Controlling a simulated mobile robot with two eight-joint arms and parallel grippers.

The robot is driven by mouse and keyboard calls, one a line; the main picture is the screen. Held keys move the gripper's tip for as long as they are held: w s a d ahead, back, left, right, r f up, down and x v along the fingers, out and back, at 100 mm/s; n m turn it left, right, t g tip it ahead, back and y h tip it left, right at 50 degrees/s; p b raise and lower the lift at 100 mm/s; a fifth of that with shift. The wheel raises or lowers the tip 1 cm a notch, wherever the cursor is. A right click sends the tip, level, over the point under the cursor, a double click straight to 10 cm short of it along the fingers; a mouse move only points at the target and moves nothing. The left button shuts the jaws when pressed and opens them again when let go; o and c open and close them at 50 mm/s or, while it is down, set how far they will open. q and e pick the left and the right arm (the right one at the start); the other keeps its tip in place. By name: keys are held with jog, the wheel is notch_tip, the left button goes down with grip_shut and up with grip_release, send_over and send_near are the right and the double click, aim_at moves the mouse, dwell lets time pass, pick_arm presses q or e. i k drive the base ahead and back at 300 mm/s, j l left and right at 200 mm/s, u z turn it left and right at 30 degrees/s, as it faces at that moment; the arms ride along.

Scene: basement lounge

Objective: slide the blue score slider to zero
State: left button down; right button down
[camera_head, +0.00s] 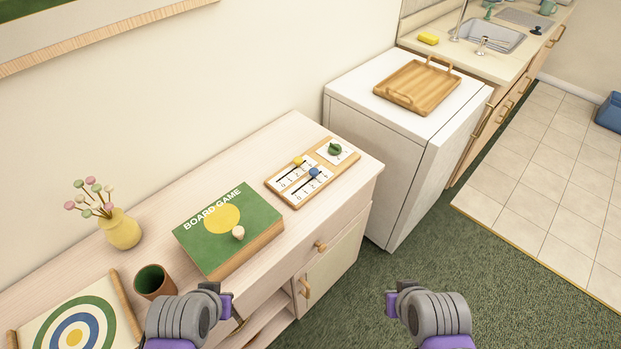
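The score board (276,191) is a wooden-framed panel lying on top of the light wood cabinet, near its right end. It has two white numbered tracks. The blue score slider (314,172) sits on the nearer track, toward its right part. A yellow slider (298,162) sits on the other track. A green knob (335,149) is at the board's right end. My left gripper (228,304) is low in front of the cabinet, well short of the board. My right gripper (391,303) is over the green carpet. Both are apart from everything; their finger gaps are unclear.
A board game box (205,250) with a small pale peg stands left of the score board. A brown cup (153,282), a yellow vase (121,230) and a target board (105,313) are farther left. A white appliance with a wooden tray (420,88) stands to the right.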

aim_at(313, 172)
jog(key=i+l+u, duration=0.1)
jog(key=u, duration=0.35)
jog(key=i+l+u, duration=0.15)
jog(key=u, duration=0.25)
jog(key=i, duration=0.1)
